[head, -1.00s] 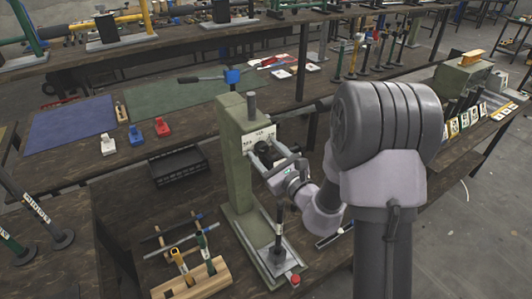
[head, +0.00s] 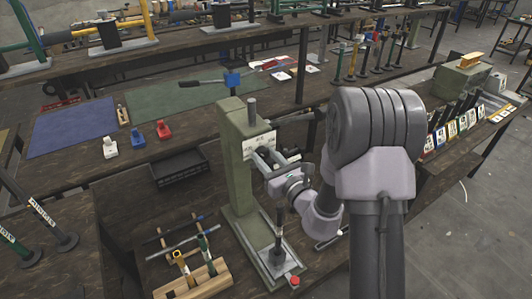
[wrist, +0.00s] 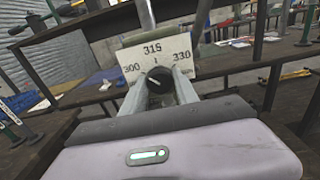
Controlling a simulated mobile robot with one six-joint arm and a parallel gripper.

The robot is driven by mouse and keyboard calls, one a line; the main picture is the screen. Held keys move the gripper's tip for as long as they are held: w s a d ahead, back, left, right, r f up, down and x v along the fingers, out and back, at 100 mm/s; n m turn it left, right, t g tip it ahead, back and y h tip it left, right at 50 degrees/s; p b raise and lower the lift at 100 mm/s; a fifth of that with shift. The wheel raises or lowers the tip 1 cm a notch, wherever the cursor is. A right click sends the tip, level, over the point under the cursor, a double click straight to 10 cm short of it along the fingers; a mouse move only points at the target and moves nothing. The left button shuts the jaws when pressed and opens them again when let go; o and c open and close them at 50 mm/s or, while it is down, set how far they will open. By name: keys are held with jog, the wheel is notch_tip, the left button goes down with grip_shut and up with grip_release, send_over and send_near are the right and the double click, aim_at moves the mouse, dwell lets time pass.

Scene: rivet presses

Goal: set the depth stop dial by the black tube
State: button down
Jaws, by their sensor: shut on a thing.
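The depth stop dial has a white scale plate (wrist: 158,57) reading 300, 315 and 330 in the wrist view. Its dark round knob (wrist: 160,88) with a light line is between the fingers of my gripper (wrist: 163,98), which is shut on it. The line tilts left of upright. In the head view my gripper (head: 272,165) is at the front of the green press (head: 235,165). A black tube (head: 278,238) stands upright on the press base. Another black tube (head: 45,215) with a white label stands at the left; its writing is too small to read.
A wooden rack (head: 195,283) with coloured tubes lies left of the press base. A black tray (head: 180,168) is behind it. Number cards (head: 452,128) stand before dark tubes at the right. A red button (head: 295,281) is at the base's front.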

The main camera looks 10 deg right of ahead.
jog(key=m+p, duration=0.5)
jog(key=m, duration=0.1)
jog(key=shift+r, duration=0.1)
jog(key=shift+m+p, duration=0.9)
jog(key=shift+m, duration=0.3)
jog(key=shift+d+f, duration=0.1)
jog(key=shift+f, duration=0.1)
jog(key=c, duration=0.9)
grip_release()
jog(key=shift+s, duration=0.1)
